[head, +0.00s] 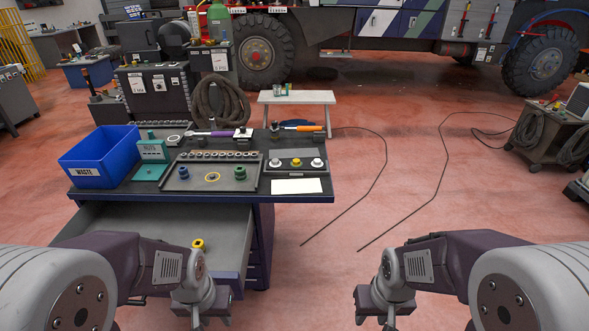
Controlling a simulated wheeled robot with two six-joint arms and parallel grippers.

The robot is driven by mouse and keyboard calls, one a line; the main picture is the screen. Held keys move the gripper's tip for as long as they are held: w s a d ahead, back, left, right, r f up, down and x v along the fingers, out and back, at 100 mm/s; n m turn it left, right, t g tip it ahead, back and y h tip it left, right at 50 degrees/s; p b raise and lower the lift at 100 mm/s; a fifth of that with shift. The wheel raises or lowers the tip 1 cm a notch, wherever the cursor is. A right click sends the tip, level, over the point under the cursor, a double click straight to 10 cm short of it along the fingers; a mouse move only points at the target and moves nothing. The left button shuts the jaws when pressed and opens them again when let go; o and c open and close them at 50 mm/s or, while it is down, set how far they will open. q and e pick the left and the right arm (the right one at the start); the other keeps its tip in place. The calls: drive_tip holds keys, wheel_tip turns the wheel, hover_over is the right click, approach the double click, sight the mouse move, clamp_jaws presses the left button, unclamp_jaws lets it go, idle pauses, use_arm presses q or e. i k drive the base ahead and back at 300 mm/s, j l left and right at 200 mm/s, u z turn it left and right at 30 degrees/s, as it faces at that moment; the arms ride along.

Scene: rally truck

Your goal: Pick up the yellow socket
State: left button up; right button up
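A small yellow piece with a dark centre, seemingly the yellow socket (198,244), lies in the open drawer (150,222) of the workbench, near its front right. Part of my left arm is just in front of it. My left gripper (208,312) is below and in front of it in the picture, apart from it. My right gripper (385,312) hangs over the floor right of the bench, away from any object. Both grippers point away or down, so their finger gaps do not show clearly.
The bench top (318,187) carries a blue waste bin (100,157), a grey tray (240,184) with blue and green pieces, a row of sockets, a smaller tray (275,167) and a white card (297,186). Cables lie on the floor at right.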

sight(198, 243)
drive_tip(key=k+l+u, duration=0.1)
drive_tip(key=u, duration=0.85)
drive_tip(key=k+j, duration=0.05)
